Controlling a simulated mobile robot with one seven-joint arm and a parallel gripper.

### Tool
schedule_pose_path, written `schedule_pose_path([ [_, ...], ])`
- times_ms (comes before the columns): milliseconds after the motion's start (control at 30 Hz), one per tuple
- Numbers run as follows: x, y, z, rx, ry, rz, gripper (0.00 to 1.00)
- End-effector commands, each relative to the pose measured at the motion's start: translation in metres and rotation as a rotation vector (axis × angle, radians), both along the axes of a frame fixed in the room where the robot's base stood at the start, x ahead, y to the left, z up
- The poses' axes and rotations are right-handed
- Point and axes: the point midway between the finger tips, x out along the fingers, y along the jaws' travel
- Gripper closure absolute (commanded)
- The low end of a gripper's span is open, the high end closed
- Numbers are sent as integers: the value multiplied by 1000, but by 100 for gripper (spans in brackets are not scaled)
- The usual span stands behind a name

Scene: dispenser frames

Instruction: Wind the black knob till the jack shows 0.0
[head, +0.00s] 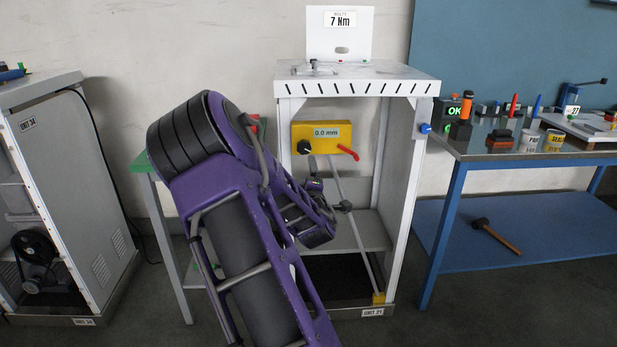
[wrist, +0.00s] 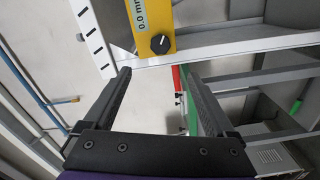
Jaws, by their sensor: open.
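The yellow jack box (head: 335,133) hangs under the top of the white frame. Its display (head: 326,132) reads 0.0 mm. The black knob (head: 304,146) is at the lower left of its face, with a white pointer line in the wrist view (wrist: 160,43). A red lever (head: 348,152) sticks out at the lower right of the box. My gripper (wrist: 158,75) is open and empty. In the wrist view the knob shows beyond the fingertips, roughly between them and apart from them. In the head view my purple arm partly covers the gripper.
The white frame (head: 412,160) has posts and a slotted top (head: 400,76) close around the box. A thin grey rod (head: 352,220) slants down below it. A blue-legged bench (head: 520,158) stands at right, a grey cabinet (head: 75,180) at left.

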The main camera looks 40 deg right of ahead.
Motion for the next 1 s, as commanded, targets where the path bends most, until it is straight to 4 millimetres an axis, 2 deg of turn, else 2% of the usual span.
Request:
schedule_pose_path([
  [800, 3, 0, 2, 0, -4, 2, 10],
  [867, 7, 3, 10, 0, -18, 10, 10],
  [933, 18, 11, 29, 1, -54, 31, 10],
  [1000, 34, 23, 62, 1, -112, 63, 10],
])
